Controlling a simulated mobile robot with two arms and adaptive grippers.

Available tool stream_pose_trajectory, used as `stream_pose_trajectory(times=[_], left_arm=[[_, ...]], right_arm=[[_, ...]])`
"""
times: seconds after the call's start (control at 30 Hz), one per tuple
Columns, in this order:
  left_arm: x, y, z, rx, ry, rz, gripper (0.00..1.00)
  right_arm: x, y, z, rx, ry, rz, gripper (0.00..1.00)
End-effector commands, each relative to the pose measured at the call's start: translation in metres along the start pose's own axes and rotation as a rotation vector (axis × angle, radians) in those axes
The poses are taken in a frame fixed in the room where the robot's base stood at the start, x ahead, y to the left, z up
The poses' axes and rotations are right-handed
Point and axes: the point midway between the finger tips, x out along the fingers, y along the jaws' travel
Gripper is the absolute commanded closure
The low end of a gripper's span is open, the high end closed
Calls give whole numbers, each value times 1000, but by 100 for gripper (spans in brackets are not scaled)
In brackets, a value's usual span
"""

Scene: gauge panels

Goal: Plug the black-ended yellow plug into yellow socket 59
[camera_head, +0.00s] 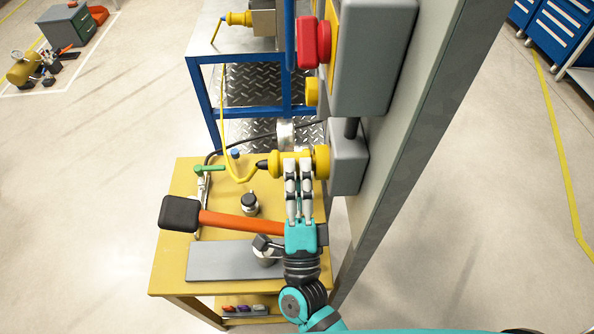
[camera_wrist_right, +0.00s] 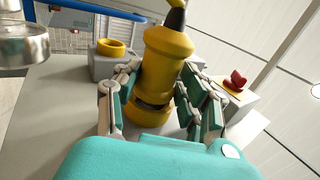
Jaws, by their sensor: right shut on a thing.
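The yellow plug (camera_head: 273,160) with a black end lies level, its yellow cable (camera_head: 224,140) trailing off its left side. My right gripper (camera_head: 298,163) is shut around its body from the near side. The plug's right end is at a yellow socket (camera_head: 322,161) on a grey box (camera_head: 348,165) on the panel's side. In the right wrist view the plug (camera_wrist_right: 167,60) lines up with the yellow ring (camera_wrist_right: 145,113), with a dark band between them. I cannot tell how deep the plug sits, and no socket number is legible. My left gripper is not in view.
Above are another yellow socket (camera_head: 311,92) and a red knob (camera_head: 309,42) on a grey box (camera_head: 375,55). Below is a yellow table (camera_head: 172,262) with a hammer (camera_head: 240,222), a grey plate (camera_head: 220,262) and a small weight (camera_head: 250,204). A blue-framed bench (camera_head: 212,100) stands behind.

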Motion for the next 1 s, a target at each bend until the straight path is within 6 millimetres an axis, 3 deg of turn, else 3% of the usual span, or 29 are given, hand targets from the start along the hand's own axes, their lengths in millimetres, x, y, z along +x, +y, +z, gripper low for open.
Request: stream_pose_trajectory(times=[0.43, 0.47, 0.6, 0.67, 1.0], left_arm=[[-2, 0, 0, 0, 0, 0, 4], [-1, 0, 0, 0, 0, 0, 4], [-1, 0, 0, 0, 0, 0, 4], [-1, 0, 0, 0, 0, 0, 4], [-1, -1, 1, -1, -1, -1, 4]], right_arm=[[0, 0, -6, -2, 0, -1, 100], [0, 0, -6, -2, 0, -1, 56], [0, 0, -6, -2, 0, -1, 37], [0, 0, -6, -2, 0, 0, 31], [-6, 1, -5, -2, -2, 2, 31]])
